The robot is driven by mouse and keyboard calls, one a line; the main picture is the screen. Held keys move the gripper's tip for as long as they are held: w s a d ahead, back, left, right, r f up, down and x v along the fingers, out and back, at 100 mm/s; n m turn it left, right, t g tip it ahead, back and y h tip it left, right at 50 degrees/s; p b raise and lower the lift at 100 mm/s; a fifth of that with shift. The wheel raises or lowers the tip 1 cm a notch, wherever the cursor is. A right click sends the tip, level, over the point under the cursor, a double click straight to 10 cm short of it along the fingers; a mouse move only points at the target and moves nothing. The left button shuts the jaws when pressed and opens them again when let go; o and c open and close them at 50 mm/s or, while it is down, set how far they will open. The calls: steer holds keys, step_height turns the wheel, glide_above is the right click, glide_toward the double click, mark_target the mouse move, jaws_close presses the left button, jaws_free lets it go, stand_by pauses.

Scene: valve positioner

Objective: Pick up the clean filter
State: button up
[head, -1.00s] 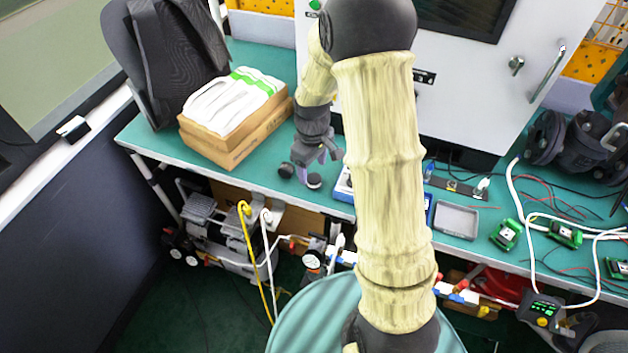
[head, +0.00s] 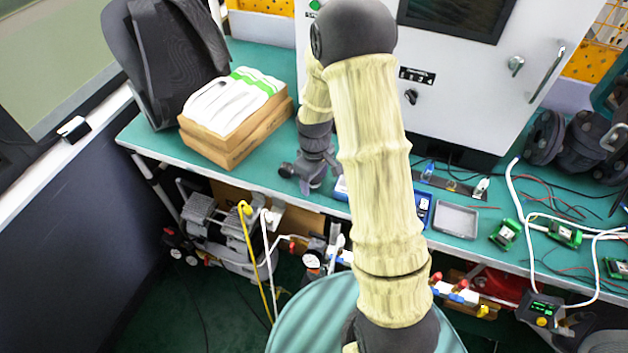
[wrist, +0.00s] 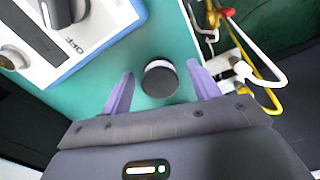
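A short round filter (wrist: 160,80) with a dark face and a pale rim sits on the green bench top, near its edge, in the wrist view. My gripper (wrist: 160,68) is open, its two purple fingers on either side of the filter, with a visible gap on each side. In the head view my gripper (head: 313,186) is low over the bench's front edge and hides what is between its fingers. A small dark round thing (head: 286,170) shows just left of it; I cannot tell whether this is another filter.
A white and blue device with a knob marked OFF (wrist: 75,30) stands close by. A cardboard box (head: 235,140) with white packs lies to the left on the bench. A grey tray (head: 456,220) is to the right. Yellow and white hoses (wrist: 262,70) hang beyond the bench edge.

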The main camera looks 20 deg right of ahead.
steer(key=c, duration=1)
step_height(320, 180, up, 10)
